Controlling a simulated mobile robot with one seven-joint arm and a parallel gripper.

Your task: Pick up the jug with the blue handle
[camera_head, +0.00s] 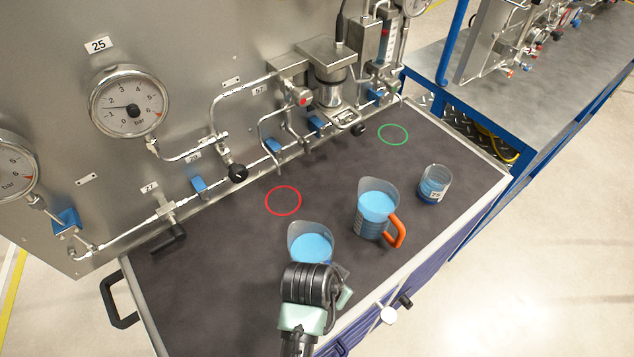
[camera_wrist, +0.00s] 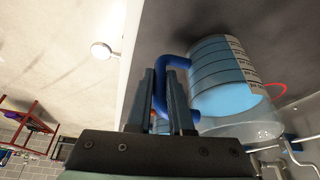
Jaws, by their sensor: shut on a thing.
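The jug with the blue handle (camera_head: 309,248) is clear and holds blue liquid. It is near the front edge of the dark worktop, partly hidden by my arm in the head view. In the wrist view the jug (camera_wrist: 222,78) shows with a printed scale, and its blue handle (camera_wrist: 178,63) lies between the fingers. My gripper (camera_wrist: 161,82) is shut on that handle; in the head view my gripper (camera_head: 328,269) is at the jug's front side. I cannot tell whether the jug touches the worktop.
A jug with an orange handle (camera_head: 375,208) stands to the right, and a small beaker (camera_head: 434,184) beyond it. A red ring (camera_head: 283,201) and a green ring (camera_head: 392,135) mark the worktop (camera_head: 215,260). Pipes and a gauge (camera_head: 130,103) line the back panel.

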